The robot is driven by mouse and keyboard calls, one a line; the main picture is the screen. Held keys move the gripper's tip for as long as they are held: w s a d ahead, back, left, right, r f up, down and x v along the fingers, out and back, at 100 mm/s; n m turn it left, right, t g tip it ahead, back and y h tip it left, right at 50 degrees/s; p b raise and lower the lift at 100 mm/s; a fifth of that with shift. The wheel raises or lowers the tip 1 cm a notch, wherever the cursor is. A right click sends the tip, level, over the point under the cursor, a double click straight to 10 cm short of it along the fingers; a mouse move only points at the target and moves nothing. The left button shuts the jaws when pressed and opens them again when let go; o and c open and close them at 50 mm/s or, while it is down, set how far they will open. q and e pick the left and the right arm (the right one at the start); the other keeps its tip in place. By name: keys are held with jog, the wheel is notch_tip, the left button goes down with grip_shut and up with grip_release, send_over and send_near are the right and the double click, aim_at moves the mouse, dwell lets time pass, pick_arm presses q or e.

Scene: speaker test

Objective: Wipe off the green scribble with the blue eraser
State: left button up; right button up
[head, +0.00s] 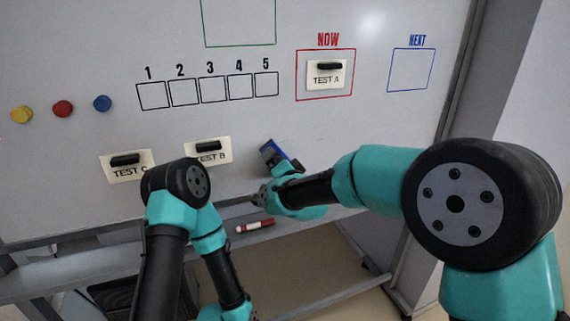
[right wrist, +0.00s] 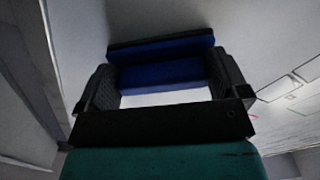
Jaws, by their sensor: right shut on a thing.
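The blue eraser (head: 272,153) is held tilted close to the whiteboard's lower part, right of the TEST B card. In the right wrist view the blue eraser (right wrist: 165,72) sits between the two dark fingers of my right gripper (right wrist: 160,88), which is shut on it. The right gripper (head: 287,166) is partly hidden by my own arm in the head view. I see no green scribble in either view. A green outlined box (head: 240,45) is cut off by the top edge, and its visible inside looks blank. My left gripper is out of view below.
The whiteboard (head: 330,135) holds TEST C (head: 127,166), TEST B (head: 208,151) and TEST A (head: 326,76) cards with black handles. Yellow, red and blue magnets (head: 102,103) sit at left. A red marker (head: 255,226) lies on the tray ledge (head: 300,223).

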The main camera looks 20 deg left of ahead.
jog(key=shift+r, duration=0.1)
dwell(0.3)
jog(key=shift+w+r, duration=0.1)
jog(key=shift+r, duration=0.85)
jog(key=shift+c, duration=0.3)
jog(key=shift+w+d+f, duration=0.1)
jog(key=shift+w+d, duration=0.4)
jog(key=shift+d, duration=0.25)
jog(key=shift+w+d+f, duration=0.1)
jog(key=shift+w+d, duration=0.4)
jog(key=shift+d, duration=0.2)
jog(key=shift+w+d, duration=0.1)
jog(key=shift+w+d+r, duration=0.1)
jog(key=shift+w+d, duration=1)
jog(key=shift+d, duration=0.25)
jog(key=shift+w+d, duration=0.5)
jog(key=shift+d, duration=0.25)
jog(key=shift+w+d, duration=0.5)
jog(key=shift+d, duration=0.2)
